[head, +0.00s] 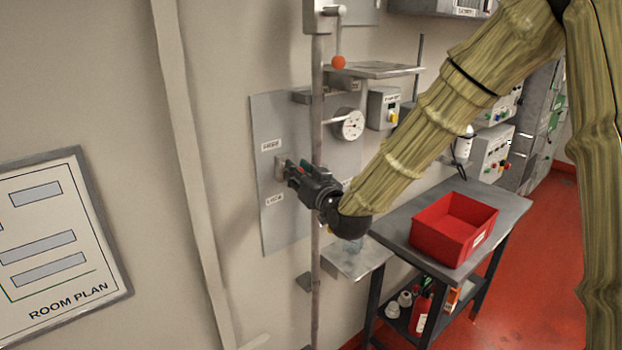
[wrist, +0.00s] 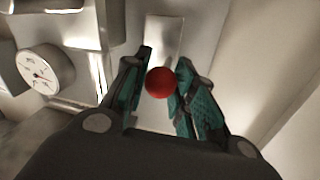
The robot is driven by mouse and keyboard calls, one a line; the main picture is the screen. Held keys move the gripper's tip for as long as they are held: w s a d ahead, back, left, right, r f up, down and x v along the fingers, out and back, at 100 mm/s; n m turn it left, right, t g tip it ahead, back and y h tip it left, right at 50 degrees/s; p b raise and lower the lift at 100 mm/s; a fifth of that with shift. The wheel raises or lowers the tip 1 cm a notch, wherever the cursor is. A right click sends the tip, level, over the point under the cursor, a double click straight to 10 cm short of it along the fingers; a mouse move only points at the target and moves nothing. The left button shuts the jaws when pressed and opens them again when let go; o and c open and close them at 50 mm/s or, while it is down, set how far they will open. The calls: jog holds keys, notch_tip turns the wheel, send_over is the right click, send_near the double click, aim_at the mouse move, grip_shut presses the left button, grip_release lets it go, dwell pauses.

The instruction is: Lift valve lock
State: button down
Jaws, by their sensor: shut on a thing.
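A red ball knob (wrist: 160,82), which I take to be the valve lock's handle, sits between the two teal-padded fingers of my gripper (wrist: 165,66) in the wrist view. The fingers are shut on it. In the head view my gripper (head: 291,168) is at the grey wall panel (head: 275,120), by a small metal fitting (head: 282,167) between two small labels. The knob is mostly hidden by the gripper there. A pale plate shows behind the knob in the wrist view.
A vertical pipe (head: 317,90) runs close by my gripper. A round gauge (head: 349,125) is to the right; it also shows in the wrist view (wrist: 42,71). An orange ball (head: 338,62) hangs above. A red bin (head: 453,228) stands on a bench at right.

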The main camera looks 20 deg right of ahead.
jog(key=shift+w+r, duration=0.15)
jog(key=shift+r, duration=0.2)
jog(key=c, duration=1.1)
grip_release()
jog(key=shift+c, duration=0.2)
jog(key=shift+s+f, duration=0.15)
jog(key=shift+s, duration=0.05)
jog(key=shift+s+d, duration=0.1)
jog(key=shift+s, duration=0.2)
jog(key=v, duration=1.1)
jog(key=shift+s+d, duration=0.1)
jog(key=shift+s, duration=0.05)
